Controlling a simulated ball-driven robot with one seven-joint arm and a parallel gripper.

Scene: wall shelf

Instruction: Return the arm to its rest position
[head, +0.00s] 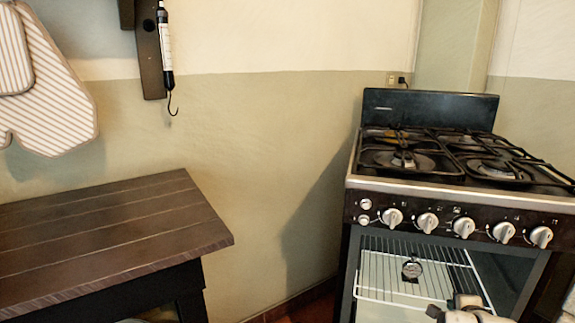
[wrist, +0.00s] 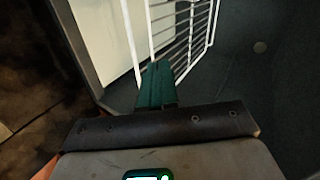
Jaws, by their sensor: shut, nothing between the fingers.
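My gripper (wrist: 157,84) shows in the wrist view. Its two teal fingers are together, with nothing between them. They point toward a white wire rack (wrist: 180,35) inside the open oven; I cannot tell whether they touch it. In the head view, cream and dark parts of my arm (head: 465,314) show at the bottom right, in front of the oven. The rest of the arm is out of view.
A dark wooden table (head: 110,230) is at the left. Striped mitts (head: 55,95) and a hooked scale (head: 166,50) hang above it.

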